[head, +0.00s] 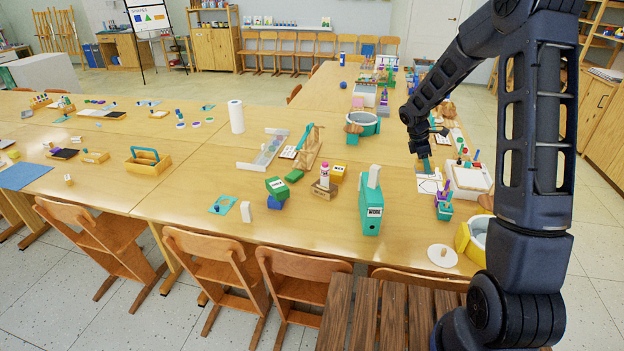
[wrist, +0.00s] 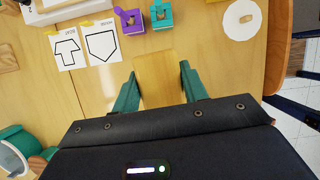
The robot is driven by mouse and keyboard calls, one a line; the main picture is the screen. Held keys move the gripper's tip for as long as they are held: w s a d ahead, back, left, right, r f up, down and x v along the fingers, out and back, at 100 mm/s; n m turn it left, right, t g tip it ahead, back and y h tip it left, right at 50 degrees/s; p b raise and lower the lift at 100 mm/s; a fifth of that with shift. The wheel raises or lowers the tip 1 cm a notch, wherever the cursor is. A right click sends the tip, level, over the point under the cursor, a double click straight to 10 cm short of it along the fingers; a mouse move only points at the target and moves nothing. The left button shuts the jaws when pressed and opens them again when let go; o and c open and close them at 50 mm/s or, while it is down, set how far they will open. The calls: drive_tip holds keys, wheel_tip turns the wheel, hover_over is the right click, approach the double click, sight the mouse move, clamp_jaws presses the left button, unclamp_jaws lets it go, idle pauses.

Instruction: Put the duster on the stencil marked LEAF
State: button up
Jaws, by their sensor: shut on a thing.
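My gripper (wrist: 158,84) has teal fingers and is shut on a plain wooden block (wrist: 160,72), which I take to be the duster. In the head view my gripper (head: 422,160) hangs low over the right-hand table. Two white stencil cards lie on the table in the wrist view, left of and beyond the block. The cards also show in the head view (head: 429,187).
Purple (wrist: 131,24) and teal (wrist: 161,33) holders stand beyond the block. A white disc (wrist: 243,19) lies at the right. A white tray (head: 468,178) stands right of the cards in the head view. A teal file box (head: 371,210) stands to the left.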

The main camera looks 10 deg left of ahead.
drive_tip(key=w+a+n+t, duration=0.1)
drive_tip(key=w+a+n, duration=0.15)
drive_tip(key=a, duration=0.65)
drive_tip(key=w+a+n+t, duration=0.1)
drive_tip(key=w+a+n, duration=0.15)
drive_tip(key=a, duration=0.65)
drive_tip(key=n+t+y, duration=0.2)
drive_tip(key=n+y, duration=0.3)
drive_tip(key=n, duration=0.7)
hover_over(231, 203)
drive_tip(key=s, duration=0.2)
drive_tip(key=f, duration=1.9)
drive_tip(key=shift+w+f, duration=0.2)
drive_tip(key=shift+f, duration=0.05)
drive_tip(key=shift+f, duration=0.15)
